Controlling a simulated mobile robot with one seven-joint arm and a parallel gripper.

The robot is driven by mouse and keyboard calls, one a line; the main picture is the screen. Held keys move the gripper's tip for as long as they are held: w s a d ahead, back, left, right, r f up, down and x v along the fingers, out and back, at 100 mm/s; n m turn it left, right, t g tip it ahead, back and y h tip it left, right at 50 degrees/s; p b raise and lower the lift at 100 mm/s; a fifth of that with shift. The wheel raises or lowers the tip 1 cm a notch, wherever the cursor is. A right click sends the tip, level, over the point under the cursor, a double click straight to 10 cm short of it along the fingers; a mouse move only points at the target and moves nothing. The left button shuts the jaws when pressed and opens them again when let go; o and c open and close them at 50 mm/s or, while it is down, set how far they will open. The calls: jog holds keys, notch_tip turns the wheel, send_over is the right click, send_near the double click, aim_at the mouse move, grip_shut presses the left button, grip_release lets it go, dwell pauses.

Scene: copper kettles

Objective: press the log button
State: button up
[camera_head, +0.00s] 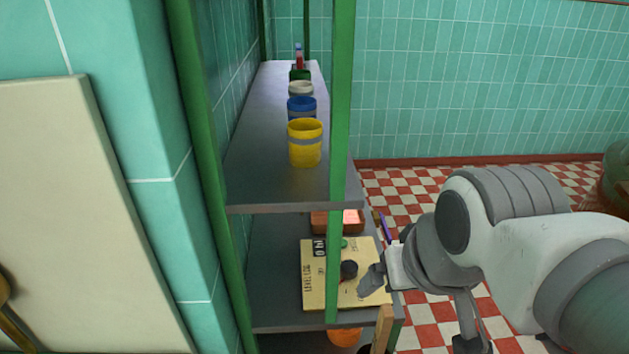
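A cream panel (313,285) marked "LEVEL LOG" lies on the lower shelf, partly hidden by a green shelf post. It has a small dark display (319,247) reading something like "0 hl". A small green button (344,243) and a dark round knob or button (348,269) are on its right part. The small print is too blurred to tell which one is labelled log. My gripper (371,282) is at the panel's right edge, just right of and below the dark round part. I cannot tell whether it touches the panel, or whether its fingers are apart.
Green posts (342,120) frame the shelf. The upper shelf (265,170) holds a yellow cup (305,145), a blue cup (301,109), a white cup (300,88) and small items behind. An orange-red box (325,222) stands behind the panel. An orange round object (344,336) is below.

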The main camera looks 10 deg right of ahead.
grip_shut()
dwell(0.3)
dwell(1.3)
